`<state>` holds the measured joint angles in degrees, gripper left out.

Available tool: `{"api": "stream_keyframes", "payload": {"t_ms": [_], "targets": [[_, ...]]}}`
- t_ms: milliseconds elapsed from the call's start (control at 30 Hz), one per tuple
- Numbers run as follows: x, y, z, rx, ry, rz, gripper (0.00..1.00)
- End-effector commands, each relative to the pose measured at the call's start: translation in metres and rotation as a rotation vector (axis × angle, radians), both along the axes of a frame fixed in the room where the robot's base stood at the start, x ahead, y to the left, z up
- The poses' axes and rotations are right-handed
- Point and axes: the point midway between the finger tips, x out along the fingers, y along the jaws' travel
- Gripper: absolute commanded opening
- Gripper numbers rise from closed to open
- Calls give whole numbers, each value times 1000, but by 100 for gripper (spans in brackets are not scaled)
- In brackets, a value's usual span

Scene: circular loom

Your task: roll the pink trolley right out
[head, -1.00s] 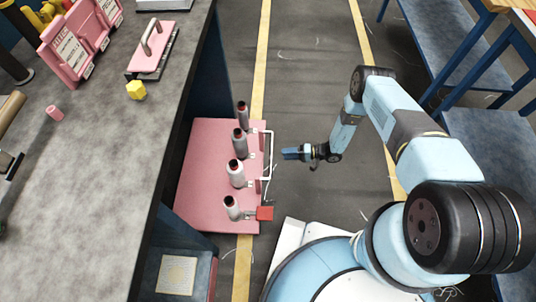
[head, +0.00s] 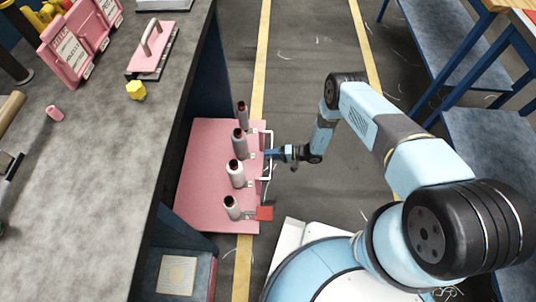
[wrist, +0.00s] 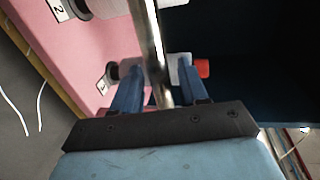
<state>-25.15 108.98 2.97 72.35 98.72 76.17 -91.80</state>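The pink trolley (head: 200,150) stands low, partly under the left bench. It carries a row of several upright bobbins on pegs, one of them here (head: 236,173). A pale bar handle (head: 267,172) runs along its right side. My gripper (head: 269,154) is at this handle. In the wrist view the shiny handle bar (wrist: 150,40) passes between the two blue fingers of my gripper (wrist: 160,80). The fingers stand apart with small gaps visible beside the bar, so they do not look closed on it. The pink deck (wrist: 105,45) shows behind them.
The grey-topped bench (head: 100,170) rises on the left, with a pink handled block (head: 150,50) and a yellow piece (head: 136,90) on it. A red block (head: 264,213) sits at the trolley's near right corner. The aisle floor (head: 310,90) is clear; blue benches (head: 480,140) stand right.

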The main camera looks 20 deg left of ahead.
Motion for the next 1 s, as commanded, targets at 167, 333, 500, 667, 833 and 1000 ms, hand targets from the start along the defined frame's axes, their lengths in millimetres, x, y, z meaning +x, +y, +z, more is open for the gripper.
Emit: {"api": "stream_keyframes", "payload": {"t_ms": [167,333,500,667,833,1000], "targets": [[0,0,0,0,0,0,26],[0,0,0,-1,0,0,10],[0,0,-1,-2,-1,0,0],[0,-1,-1,-3,-1,0,0],[0,-1,-1,-4,0,0,0],[0,-1,-2,-4,0,0,0]]}}
